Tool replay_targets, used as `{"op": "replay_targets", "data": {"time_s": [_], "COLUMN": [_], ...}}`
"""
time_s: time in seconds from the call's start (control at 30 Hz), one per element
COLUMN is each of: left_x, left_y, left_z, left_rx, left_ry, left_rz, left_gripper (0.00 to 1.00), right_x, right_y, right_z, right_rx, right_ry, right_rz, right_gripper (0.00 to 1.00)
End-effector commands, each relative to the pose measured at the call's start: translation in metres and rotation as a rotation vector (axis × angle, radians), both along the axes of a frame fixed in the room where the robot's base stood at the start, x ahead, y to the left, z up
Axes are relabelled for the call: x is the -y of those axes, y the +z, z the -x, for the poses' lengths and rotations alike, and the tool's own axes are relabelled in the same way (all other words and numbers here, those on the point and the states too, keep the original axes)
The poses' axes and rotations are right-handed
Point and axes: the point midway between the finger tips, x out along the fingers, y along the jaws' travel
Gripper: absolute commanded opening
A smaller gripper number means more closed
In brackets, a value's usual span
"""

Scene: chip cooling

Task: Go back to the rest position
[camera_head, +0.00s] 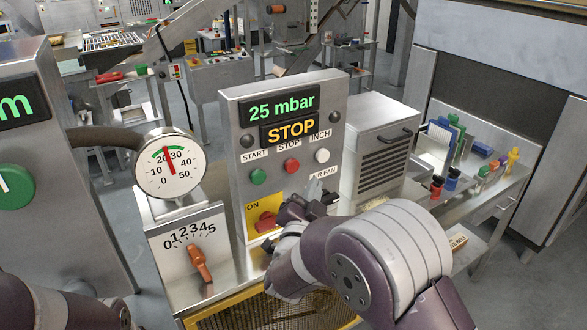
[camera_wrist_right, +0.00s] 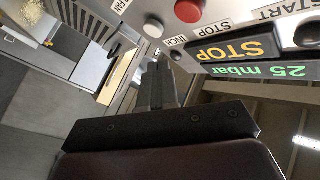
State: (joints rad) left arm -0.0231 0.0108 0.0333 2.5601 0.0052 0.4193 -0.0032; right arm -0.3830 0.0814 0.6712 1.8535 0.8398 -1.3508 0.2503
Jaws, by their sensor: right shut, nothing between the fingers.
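In the right wrist view the shut fingers (camera_wrist_right: 162,85) point toward the panel, near the white button (camera_wrist_right: 153,27) and the red STOP button (camera_wrist_right: 189,10). I cannot tell whether the fingertips touch the panel. Part of my left arm shows at the lower left of the head view, but its gripper is out of sight.
The panel display (camera_head: 283,106) reads 25 mbar and STOP. A green START button (camera_head: 258,176) and red-orange switch (camera_head: 265,220) are left of my gripper. A gauge (camera_head: 170,165) and orange-handled dial (camera_head: 199,262) stand further left. A side table (camera_head: 480,195) with bottles is at the right.

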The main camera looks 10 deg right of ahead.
Motion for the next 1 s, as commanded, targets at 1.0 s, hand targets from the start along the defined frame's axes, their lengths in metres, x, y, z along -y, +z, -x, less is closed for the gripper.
{"op": "replay_targets", "data": {"time_s": [1.0], "left_x": [0.0], "left_y": [-0.029], "left_z": [0.0], "left_rx": [0.0], "left_ry": [0.0], "left_rz": [0.0], "left_gripper": [0.84], "right_x": [-0.042], "right_y": [-0.213], "right_z": [0.172], "right_rx": [-1.426], "right_ry": [0.811], "right_rz": [0.242], "right_gripper": [0.0]}}
